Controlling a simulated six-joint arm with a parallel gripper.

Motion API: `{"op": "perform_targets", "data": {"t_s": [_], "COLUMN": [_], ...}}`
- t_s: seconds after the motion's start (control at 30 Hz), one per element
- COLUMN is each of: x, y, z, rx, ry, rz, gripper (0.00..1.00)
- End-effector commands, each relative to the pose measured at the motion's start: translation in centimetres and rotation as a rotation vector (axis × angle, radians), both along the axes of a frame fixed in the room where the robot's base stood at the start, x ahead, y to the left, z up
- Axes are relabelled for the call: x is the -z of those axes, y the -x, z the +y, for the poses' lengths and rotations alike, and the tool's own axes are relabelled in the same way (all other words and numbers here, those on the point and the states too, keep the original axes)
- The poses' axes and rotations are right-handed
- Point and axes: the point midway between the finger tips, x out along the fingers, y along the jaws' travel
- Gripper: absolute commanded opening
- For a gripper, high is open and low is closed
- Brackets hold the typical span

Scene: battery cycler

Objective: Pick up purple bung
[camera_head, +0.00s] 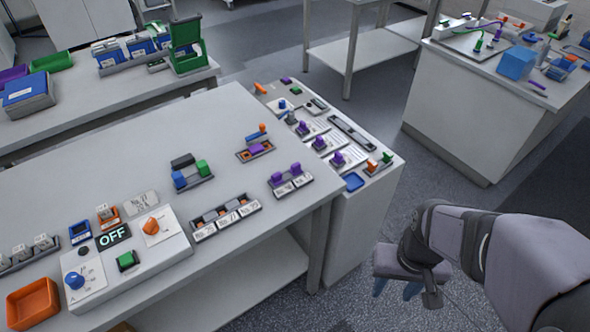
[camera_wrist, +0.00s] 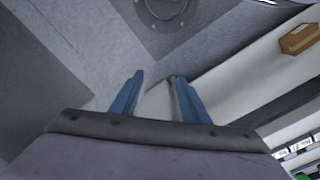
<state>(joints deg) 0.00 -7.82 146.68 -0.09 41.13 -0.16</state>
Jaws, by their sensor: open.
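Several purple pieces show in the head view, and I cannot tell which one is the bung. Two purple knobbed pieces (camera_head: 296,168) stand in a small labelled rack at the table's right edge. Purple pieces (camera_head: 319,143) also stand on white cards on the side bench. A purple block (camera_head: 256,149) lies in a small orange tray. My gripper (camera_head: 397,291) hangs over the floor, right of the table and apart from all of these. In the wrist view my gripper (camera_wrist: 157,78) has its blue fingers apart with nothing between them.
A control box with an OFF display (camera_head: 114,236) and an orange bin (camera_head: 33,302) stand at the table's front left. A rack of grey labelled pieces (camera_head: 227,219) stands near its front edge. A brown box (camera_wrist: 300,39) shows in the wrist view. The floor around my gripper looks clear.

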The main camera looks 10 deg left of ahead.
Motion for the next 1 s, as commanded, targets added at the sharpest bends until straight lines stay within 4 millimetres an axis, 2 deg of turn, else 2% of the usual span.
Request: {"op": "perform_targets", "data": {"t_s": [0.53,0.67,0.77,0.87,1.0], "x": [0.0,0.0,-0.2,-0.6,-1.5], "y": [0.0,-0.6,-2.2,-5.0,-10.3], "z": [0.0,0.2,0.5,1.3,3.6], "rx": [0.0,0.004,0.015,0.037,0.089], "ry": [0.0,0.003,0.009,0.022,0.042], "rz": [0.0,-0.004,-0.014,-0.034,-0.079], "gripper": [0.39,0.39,0.39,0.39,0.39]}}
